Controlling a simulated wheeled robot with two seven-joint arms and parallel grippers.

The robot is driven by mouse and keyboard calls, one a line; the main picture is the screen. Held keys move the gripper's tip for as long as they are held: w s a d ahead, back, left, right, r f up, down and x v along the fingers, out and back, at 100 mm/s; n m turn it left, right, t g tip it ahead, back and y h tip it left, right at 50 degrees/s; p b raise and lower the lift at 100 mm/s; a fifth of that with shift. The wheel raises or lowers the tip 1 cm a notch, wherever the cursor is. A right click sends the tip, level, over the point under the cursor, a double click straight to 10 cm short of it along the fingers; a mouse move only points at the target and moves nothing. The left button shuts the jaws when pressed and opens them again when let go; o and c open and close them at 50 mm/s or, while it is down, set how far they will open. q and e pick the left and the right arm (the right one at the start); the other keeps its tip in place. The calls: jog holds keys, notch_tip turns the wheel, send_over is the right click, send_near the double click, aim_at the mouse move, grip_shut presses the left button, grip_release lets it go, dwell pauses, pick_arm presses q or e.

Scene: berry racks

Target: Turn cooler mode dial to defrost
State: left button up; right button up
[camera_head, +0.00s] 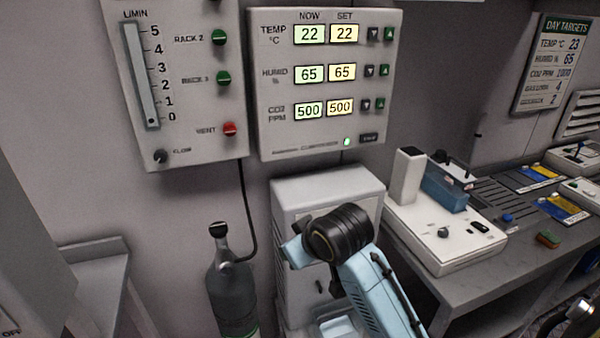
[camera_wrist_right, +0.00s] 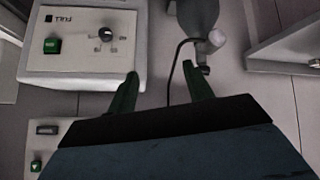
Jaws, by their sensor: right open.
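A pale grey cooler box (camera_head: 325,190) stands on the floor under the wall panels in the head view; my right arm covers much of its front. In the right wrist view a light panel (camera_wrist_right: 75,70) shows upside down at upper left, with a black round dial (camera_wrist_right: 106,34) among small marks that are too small to read. My right gripper (camera_wrist_right: 165,86) is open and empty, its two dark green fingers apart. The dial is beyond the left finger, not between the fingers. My left gripper is not in view.
A grey bottle (camera_head: 232,285) with a hose stands left of the cooler box. A bench (camera_head: 465,285) with a white device (camera_head: 445,240) stands to the right. A control panel (camera_head: 325,130) and a flow panel (camera_head: 195,150) hang above. A green button (camera_wrist_right: 52,46) lies beside the dial.

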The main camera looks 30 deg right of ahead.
jog(key=w+d+r+t, duration=0.2)
jog(key=w+r, duration=0.2)
jog(key=r, duration=0.5)
jog(key=w+d+r+m+t, duration=0.15)
jog(key=w+r, duration=0.25)
jog(key=r, duration=0.5)
jog(key=w+d+r+t, duration=0.1)
jog(key=w+d+r, duration=0.15)
jog(key=r, duration=0.65)
jog(key=s+d+r+m+t+h, duration=0.1)
jog(key=s+d+r+t, duration=0.1)
jog(key=r, duration=1.2)
jog(key=s+d+r+t, duration=0.2)
jog(key=d+r+t, duration=0.1)
jog(key=r, duration=1)
jog(key=w+d+p, duration=0.1)
jog(key=w+p, duration=0.2)
jog(key=w, duration=1)
jog(key=shift+d+r, duration=0.15)
jog(key=shift+s, duration=0.1)
jog(key=shift+c, duration=0.2)
jog(key=c, duration=0.9)
jog(key=shift+m, duration=0.25)
